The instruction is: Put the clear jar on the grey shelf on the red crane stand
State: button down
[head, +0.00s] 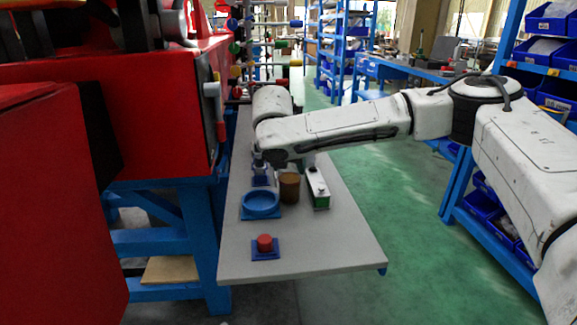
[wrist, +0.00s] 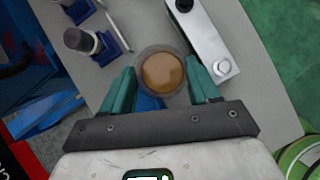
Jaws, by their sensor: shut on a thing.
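The clear jar (head: 289,187) has brown contents and looks upright over the grey shelf (head: 320,248), between a blue round dish and a white and green block. In the wrist view the jar (wrist: 162,73) shows from above as a clear ring around a brown disc. My gripper (wrist: 161,82) has its green fingers on either side of the jar and is shut on it. In the head view my fingers are mostly hidden behind my wrist. I cannot tell whether the jar's base touches the shelf. The red crane stand (head: 155,120) rises at the left.
On the shelf are a blue round dish (head: 262,207), a red knob on a blue base (head: 265,244), a white and green block (head: 318,187) and a small blue holder (head: 260,179). The shelf's near right part is bare. Blue racks (head: 545,55) stand at the right.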

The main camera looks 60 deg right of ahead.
jog(key=shift+c, duration=1.3)
grip_release()
jog(key=shift+f, duration=0.1)
jog(key=p+v, duration=0.3)
jog(key=v, duration=0.9)
